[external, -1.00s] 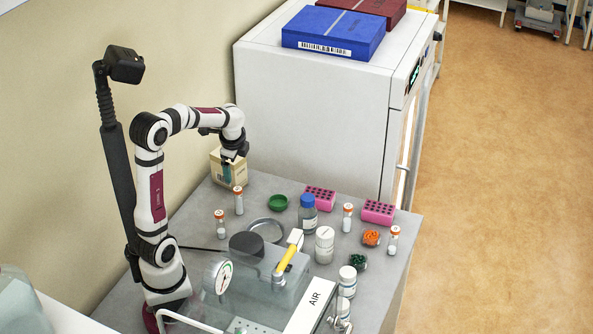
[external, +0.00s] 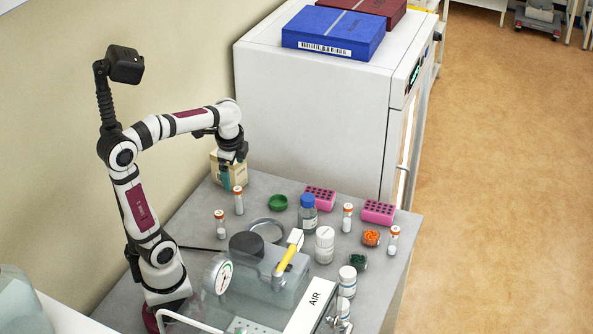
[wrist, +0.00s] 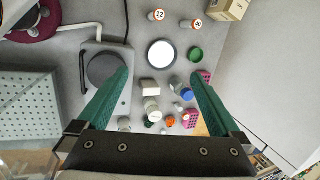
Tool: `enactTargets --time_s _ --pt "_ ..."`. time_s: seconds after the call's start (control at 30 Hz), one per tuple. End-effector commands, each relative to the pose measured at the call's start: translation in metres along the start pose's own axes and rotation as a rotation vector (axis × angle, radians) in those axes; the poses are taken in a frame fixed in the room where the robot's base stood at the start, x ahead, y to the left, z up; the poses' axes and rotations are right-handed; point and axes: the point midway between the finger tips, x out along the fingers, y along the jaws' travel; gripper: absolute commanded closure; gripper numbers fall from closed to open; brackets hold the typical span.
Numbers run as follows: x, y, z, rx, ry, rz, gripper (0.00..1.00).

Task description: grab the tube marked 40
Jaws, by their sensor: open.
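A white tube with an orange cap, whose small top label appears to read 40 (wrist: 194,24), stands near the top of the wrist view. In the external view it matches the upright tube (external: 238,201) nearest the cardboard box. Another capped tube, marked 12 (wrist: 156,15), stands to its left in the wrist view and shows in the external view (external: 219,223). My gripper (wrist: 160,74) is open and empty, its green fingers wide apart. In the external view my gripper (external: 227,171) hangs above the table in front of the box, higher than the tubes and apart from them.
The cardboard box (external: 214,171) stands close behind the tube. A round dish (external: 267,224), green dish (external: 278,202), blue-capped bottle (external: 308,217) and pink racks (external: 378,211) lie to the right. A hotplate (wrist: 98,88) and a large white cabinet (external: 310,130) border the space.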

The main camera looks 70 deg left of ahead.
Motion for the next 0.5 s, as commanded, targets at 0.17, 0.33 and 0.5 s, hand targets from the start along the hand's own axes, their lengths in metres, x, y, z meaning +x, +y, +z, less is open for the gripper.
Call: enactTargets --time_s 0.17,0.33,0.5 --pt "0.020 0.132 -0.007 -0.110 0.014 0.129 0.00" --pt "0.036 0.185 0.006 -0.180 -0.012 0.184 0.00" --pt "0.037 0.187 0.007 -0.187 -0.015 0.187 0.20"
